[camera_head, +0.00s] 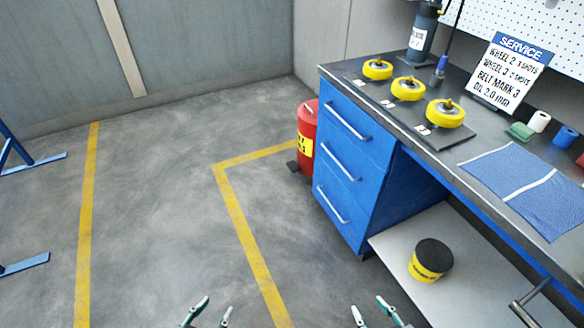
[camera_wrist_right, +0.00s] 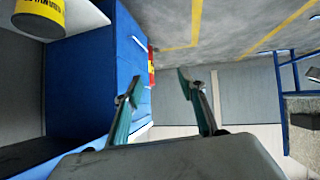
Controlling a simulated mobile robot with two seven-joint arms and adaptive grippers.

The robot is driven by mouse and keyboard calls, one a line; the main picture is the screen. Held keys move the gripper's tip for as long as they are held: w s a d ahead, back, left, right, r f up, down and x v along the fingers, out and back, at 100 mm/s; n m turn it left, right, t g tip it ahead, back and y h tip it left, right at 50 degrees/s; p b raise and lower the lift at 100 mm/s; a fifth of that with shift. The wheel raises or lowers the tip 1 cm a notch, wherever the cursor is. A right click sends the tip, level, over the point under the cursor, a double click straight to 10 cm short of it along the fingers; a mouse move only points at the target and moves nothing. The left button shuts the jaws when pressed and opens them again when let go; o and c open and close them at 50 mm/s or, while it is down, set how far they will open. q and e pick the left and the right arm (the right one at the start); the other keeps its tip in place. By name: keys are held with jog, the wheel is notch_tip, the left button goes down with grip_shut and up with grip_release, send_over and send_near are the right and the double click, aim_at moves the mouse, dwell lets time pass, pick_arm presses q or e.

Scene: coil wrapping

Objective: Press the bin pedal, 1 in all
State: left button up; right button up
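The red bin (camera_head: 307,120) with a yellow label stands on the floor against the far side of the blue drawer cabinet (camera_head: 345,165), partly hidden by it. A small dark pedal (camera_head: 293,167) juts out low at the bin's left foot. A sliver of the red bin also shows past the cabinet edge in the right wrist view (camera_wrist_right: 151,75). My left gripper (camera_head: 208,312) is open and empty at the bottom edge of the head view. My right gripper (camera_head: 370,311) is open and empty to its right; its spread fingers show in the wrist view (camera_wrist_right: 158,86). Both are well apart from the bin.
The workbench (camera_head: 440,160) carries yellow wheels (camera_head: 408,88), a service sign (camera_head: 510,70) and a blue cloth (camera_head: 530,190). A yellow-and-black tub (camera_head: 431,260) stands on the lower shelf (camera_head: 400,250). The floor left of the cabinet is clear, with yellow lines (camera_head: 240,215).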

jog(key=shift+s+d+f, duration=0.1)
jog(key=shift+s+f, duration=0.1)
